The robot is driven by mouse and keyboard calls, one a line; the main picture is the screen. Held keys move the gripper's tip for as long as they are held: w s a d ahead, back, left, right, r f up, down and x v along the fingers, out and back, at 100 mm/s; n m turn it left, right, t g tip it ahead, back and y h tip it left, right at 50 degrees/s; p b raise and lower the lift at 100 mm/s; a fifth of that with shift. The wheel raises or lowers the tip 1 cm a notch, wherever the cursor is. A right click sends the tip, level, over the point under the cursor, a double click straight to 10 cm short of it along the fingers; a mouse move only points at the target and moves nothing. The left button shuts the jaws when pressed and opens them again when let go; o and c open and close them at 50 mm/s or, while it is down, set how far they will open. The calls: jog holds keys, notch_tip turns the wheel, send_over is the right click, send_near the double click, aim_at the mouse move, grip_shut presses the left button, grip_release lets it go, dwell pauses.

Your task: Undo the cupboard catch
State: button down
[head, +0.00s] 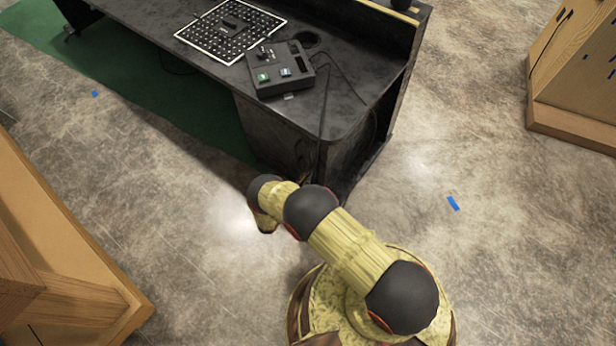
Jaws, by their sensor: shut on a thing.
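A dark cupboard front (268,128) stands under the near right end of the black desk. A small dark shape shows near its right edge, but I cannot tell whether it is the catch. My arm reaches from the lower right toward the foot of this cupboard and bends down at its far end. My gripper does not show; the arm's last visible links end just in front of the desk. What the jaws hold, and how they meet the catch, cannot be seen.
The black desk (175,22) carries a grey control box (280,72) and a white-edged perforated panel (232,30). Cables hang over its near edge. Wooden furniture stands at the left (60,235) and right (575,85).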

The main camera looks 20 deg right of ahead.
jog(key=c, duration=1.9)
grip_release()
jog(key=v, duration=1.2)
